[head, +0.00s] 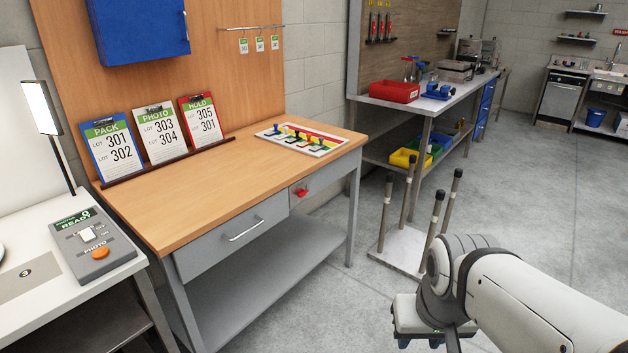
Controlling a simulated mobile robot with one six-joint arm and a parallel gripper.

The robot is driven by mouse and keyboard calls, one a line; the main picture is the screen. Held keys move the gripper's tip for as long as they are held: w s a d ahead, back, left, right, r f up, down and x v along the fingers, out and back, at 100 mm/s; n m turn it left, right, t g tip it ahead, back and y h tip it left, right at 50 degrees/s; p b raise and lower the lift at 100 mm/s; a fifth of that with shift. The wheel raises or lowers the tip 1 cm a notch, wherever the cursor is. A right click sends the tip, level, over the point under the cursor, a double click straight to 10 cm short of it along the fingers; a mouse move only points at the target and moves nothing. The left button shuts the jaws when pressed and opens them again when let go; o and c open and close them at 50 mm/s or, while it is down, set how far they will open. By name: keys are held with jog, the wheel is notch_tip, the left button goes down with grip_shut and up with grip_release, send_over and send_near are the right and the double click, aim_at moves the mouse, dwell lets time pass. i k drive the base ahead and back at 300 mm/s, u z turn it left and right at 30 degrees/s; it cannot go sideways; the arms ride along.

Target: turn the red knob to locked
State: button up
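The red knob (301,192) is small and sits on the grey front panel at the right end of the wood-topped bench (190,205). It is too small here to read its setting or any marks around it. My gripper (420,342) is at the bottom right of the head view, on the end of my white and dark arm. It is well to the right of the knob and apart from it. Its fingers are mostly hidden or cut off by the lower edge.
A grey drawer (232,229) with a bar handle is left of the knob. A tray of coloured stamps (298,139) and clipboards (158,134) stand on the bench. An upturned table with posts (396,248) stands between bench and arm.

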aim_at(301, 194)
jog(key=z, duration=0.05)
jog(key=i, duration=1)
jog(key=u, duration=0.05)
